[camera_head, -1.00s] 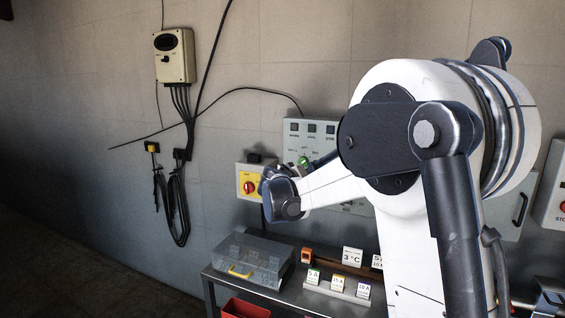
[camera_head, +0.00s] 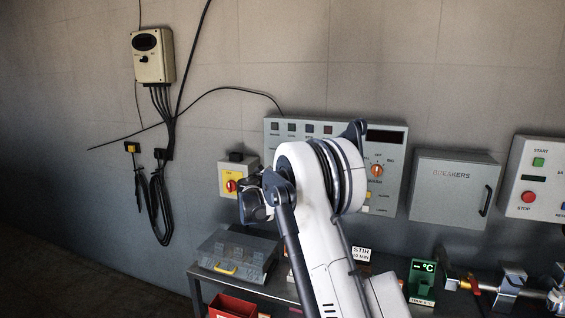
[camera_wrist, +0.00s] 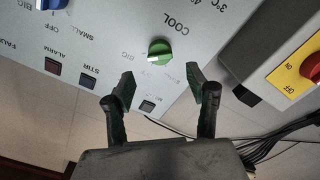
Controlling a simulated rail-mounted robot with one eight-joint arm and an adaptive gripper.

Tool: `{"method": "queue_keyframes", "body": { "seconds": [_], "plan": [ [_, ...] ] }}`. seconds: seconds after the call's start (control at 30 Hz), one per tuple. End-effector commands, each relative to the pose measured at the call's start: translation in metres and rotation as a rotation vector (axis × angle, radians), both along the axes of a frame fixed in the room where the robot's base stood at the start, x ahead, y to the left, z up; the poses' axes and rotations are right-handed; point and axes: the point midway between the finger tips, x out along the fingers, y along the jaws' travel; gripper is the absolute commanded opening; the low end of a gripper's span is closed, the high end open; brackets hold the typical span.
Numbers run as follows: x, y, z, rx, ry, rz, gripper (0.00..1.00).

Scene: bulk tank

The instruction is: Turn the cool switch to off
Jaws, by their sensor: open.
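The cool switch is a green knob (camera_wrist: 159,52) beside the printed word COOL on the grey control panel (camera_head: 397,200). The wrist view shows the panel roughly upside down, and I cannot tell the knob's setting for sure. My gripper (camera_wrist: 160,88) is open and empty, its two dark fingers spread in front of the panel; in the picture the knob lies just beyond the fingertips, between their lines, apart from them. In the head view my gripper (camera_head: 254,198) is partly hidden by my arm, which also hides the green knob.
An orange knob (camera_head: 377,170) is on the panel's right.

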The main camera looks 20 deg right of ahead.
Motion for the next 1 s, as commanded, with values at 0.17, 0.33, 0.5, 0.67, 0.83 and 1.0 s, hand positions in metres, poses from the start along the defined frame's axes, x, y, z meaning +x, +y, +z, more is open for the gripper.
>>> {"method": "queue_keyframes", "body": {
  "seconds": [0.17, 0.33, 0.5, 0.67, 0.83, 1.0],
  "plan": [
    [0.024, -0.025, 0.001, 0.001, 0.001, -0.002, 0.52],
    [0.043, -0.044, 0.001, 0.0, 0.0, -0.001, 0.52],
    [0.056, -0.055, 0.001, 0.001, 0.001, -0.001, 0.52],
    [0.06, -0.06, 0.0, 0.0, 0.0, 0.0, 0.52],
    [0.06, -0.061, 0.0, 0.0, 0.0, 0.0, 0.52],
    [0.06, -0.06, 0.0, 0.001, 0.001, -0.001, 0.43]
  ]
}}
